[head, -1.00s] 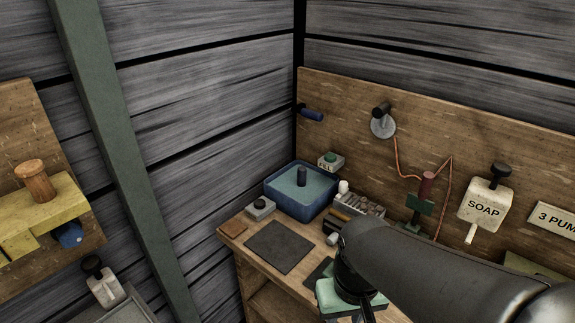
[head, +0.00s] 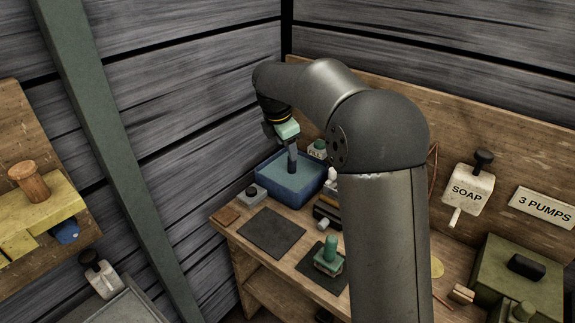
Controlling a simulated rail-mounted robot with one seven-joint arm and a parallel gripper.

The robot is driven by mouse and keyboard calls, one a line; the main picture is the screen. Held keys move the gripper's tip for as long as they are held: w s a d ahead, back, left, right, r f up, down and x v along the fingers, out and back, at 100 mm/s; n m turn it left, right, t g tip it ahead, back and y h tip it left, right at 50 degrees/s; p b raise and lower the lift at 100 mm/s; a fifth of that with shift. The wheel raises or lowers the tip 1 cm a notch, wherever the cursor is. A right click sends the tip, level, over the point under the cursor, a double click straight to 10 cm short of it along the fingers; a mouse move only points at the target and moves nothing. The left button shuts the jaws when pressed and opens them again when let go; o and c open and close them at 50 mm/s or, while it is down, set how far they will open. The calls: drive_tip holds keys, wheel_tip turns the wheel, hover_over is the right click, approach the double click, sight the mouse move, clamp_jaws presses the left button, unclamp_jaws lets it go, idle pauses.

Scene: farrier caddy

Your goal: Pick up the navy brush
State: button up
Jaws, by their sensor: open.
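The navy brush appears to be the dark navy upright handle (head: 293,162) standing in the blue tub (head: 303,200) at the back corner of the bench. Its lower part is hidden in the blue-grey contents of the tub. My gripper (head: 291,143) points down directly above the tub, its teal body right over the handle. The jaws are open; the fingers are small and dark here, so I cannot tell whether they surround the handle or stop just above it.
A grey button box (head: 252,194) stands close to the tub's left side. The plank walls meet behind the tub.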

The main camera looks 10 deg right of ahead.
drive_tip(key=w+f+n, duration=0.1)
drive_tip(key=w+n, duration=0.6)
drive_tip(key=w, duration=0.4)
drive_tip(key=p, duration=0.3)
hover_over(292, 170)
drive_tip(key=a, duration=0.2)
wheel_tip(292, 170, down, 11)
drive_tip(key=shift+t, duration=0.5)
drive_tip(key=shift+d+p+x, duration=0.25)
drive_tip(key=shift+p+x, duration=0.1)
drive_tip(key=shift+x, duration=1.05)
drive_tip(key=shift+d+p+x, duration=0.25)
drive_tip(key=shift+p+x, duration=0.05)
drive_tip(key=shift+x, duration=1.1)
drive_tip(key=shift+s+r, duration=0.1)
drive_tip(key=shift+s, duration=0.05)
clamp_jaws()
